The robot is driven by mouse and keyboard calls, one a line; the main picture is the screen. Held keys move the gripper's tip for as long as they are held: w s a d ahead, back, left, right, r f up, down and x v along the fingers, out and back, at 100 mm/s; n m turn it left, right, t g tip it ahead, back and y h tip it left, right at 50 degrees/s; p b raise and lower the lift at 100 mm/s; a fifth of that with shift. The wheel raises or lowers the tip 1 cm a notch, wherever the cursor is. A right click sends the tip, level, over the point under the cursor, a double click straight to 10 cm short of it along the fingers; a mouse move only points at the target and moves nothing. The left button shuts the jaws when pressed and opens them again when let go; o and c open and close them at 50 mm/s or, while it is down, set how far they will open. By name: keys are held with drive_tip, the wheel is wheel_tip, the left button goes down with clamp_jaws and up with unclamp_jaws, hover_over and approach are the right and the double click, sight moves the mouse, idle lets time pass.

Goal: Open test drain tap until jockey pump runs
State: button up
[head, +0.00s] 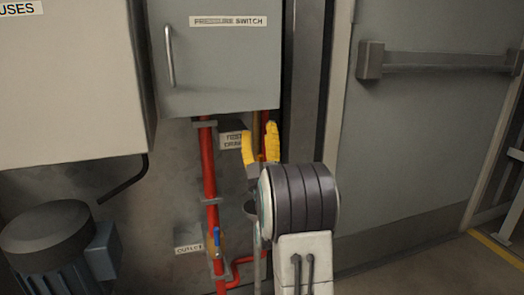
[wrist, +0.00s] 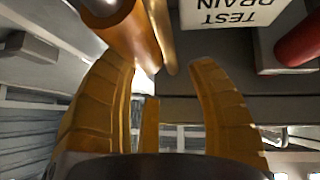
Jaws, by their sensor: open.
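The test drain sign (head: 231,140) is on the wall below the grey cabinet, partly hidden by my gripper. It also shows upside down in the wrist view (wrist: 232,12). My gripper (head: 259,130) has yellow fingers pointing up, spread apart, in front of the pipes beside the sign. In the wrist view my gripper (wrist: 160,68) is open and empty. A copper-coloured pipe (wrist: 122,28) and a thin brass piece (wrist: 163,35) lie beyond the fingertips. I cannot tell whether the brass piece is the tap's handle, or whether a finger touches it. No jockey pump can be identified.
The pressure switch cabinet (head: 218,60) hangs above my gripper. A red pipe (head: 208,165) runs down to a blue-handled valve (head: 217,240) near another sign (head: 188,242). A dark motor (head: 48,240) stands lower left. A grey door (head: 430,120) is at right.

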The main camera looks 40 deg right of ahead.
drive_tip(key=shift+r, duration=1.5)
